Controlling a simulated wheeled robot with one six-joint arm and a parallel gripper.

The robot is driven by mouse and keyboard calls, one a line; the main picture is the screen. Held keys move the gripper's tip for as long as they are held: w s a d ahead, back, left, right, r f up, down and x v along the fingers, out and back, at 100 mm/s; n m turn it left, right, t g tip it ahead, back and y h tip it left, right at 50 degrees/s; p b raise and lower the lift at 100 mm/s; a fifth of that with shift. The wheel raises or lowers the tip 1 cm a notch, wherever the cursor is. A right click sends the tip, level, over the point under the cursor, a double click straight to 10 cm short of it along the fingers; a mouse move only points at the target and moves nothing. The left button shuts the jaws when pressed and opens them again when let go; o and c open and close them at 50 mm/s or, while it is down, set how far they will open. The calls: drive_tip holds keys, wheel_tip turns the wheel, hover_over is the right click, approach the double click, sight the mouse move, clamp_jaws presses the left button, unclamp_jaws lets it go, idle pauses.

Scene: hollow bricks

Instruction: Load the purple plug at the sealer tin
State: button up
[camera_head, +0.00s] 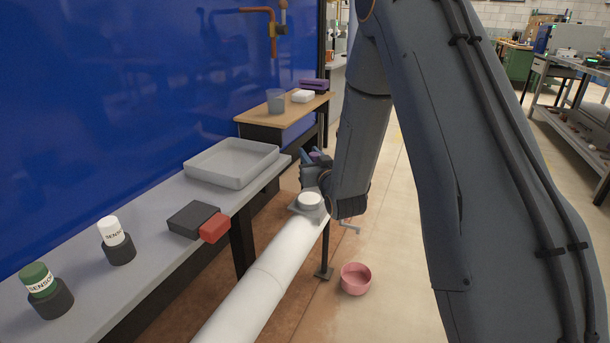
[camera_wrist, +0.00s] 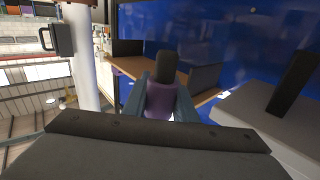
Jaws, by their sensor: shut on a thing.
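My gripper (camera_head: 316,158) is small in the head view, partly behind my own arm, beyond the end of the white pipe. In the wrist view the two fingers (camera_wrist: 160,108) are closed on the sides of the purple plug (camera_wrist: 160,98), which has a dark top end. In the head view only a trace of purple shows between the fingers. No thing is clearly marked as the sealer tin. A grey cup (camera_head: 275,101) stands on the wooden shelf, beyond and left of my gripper; I cannot tell if it is the tin.
A grey tray (camera_head: 232,160), a black block with a red end (camera_head: 198,221), and white (camera_head: 115,238) and green (camera_head: 42,285) labelled containers in dark holders are on the bench. A white pipe (camera_head: 262,285) runs beside it. A pink bowl (camera_head: 355,279) is on the floor.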

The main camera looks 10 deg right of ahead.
drive_tip(key=w+f+y+b, duration=0.1)
drive_tip(key=w+f+b, duration=0.5)
drive_tip(key=b, duration=0.4)
drive_tip(key=shift+w+d+n, duration=0.15)
drive_tip(key=shift+w+n, duration=0.25)
drive_tip(key=shift+w, duration=0.5)
drive_tip(key=shift+f, duration=0.15)
drive_tip(key=shift+f+b, duration=1.9)
drive_tip(key=shift+f, duration=0.9)
drive_tip(key=shift+f, duration=0.55)
wheel_tip(320, 180, up, 7)
drive_tip(key=p, duration=0.4)
drive_tip(key=shift+s, duration=0.1)
